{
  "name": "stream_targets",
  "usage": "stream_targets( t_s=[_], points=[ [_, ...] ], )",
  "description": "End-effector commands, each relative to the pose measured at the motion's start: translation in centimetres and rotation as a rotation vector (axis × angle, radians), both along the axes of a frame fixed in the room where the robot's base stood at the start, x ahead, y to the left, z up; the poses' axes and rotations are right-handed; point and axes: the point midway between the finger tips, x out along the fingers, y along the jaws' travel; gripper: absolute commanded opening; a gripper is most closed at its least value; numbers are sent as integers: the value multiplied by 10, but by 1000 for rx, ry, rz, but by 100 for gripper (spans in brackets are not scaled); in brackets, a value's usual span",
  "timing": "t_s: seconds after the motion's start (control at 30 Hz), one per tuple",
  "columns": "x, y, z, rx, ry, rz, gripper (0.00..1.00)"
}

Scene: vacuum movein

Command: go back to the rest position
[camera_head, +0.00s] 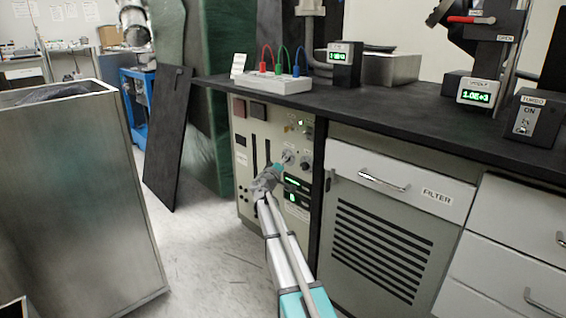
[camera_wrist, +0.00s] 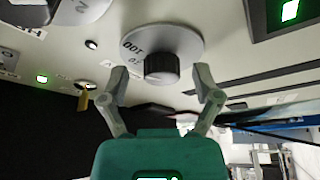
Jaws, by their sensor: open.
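My gripper (camera_wrist: 160,84) is open in the wrist view. Its two fingers stand apart on either side of a black knob (camera_wrist: 161,68) on a round grey dial marked 100, and I see a gap between the knob and each finger. In the head view my gripper (camera_head: 286,160) is in front of the upper part of the control panel (camera_head: 246,180) under the black bench. The arm reaches up from the bottom of the picture to it. The arm and gripper cover part of the panel.
The black benchtop (camera_head: 420,115) overhangs the panel and the FILTER drawer cabinet (camera_head: 390,180) on the right. A tall metal bin (camera_head: 80,200) stands at the left. A dark board (camera_head: 167,140) leans behind. Floor (camera_head: 205,250) is clear between bin and panel.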

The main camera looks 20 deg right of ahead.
Motion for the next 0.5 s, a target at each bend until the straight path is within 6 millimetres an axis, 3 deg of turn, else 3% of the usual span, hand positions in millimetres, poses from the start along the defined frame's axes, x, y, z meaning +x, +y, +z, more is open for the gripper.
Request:
stream_targets(
  t_s=[0.5],
  points=[
    [-5, 1, -2, 14, 1, -8, 82]
  ],
)
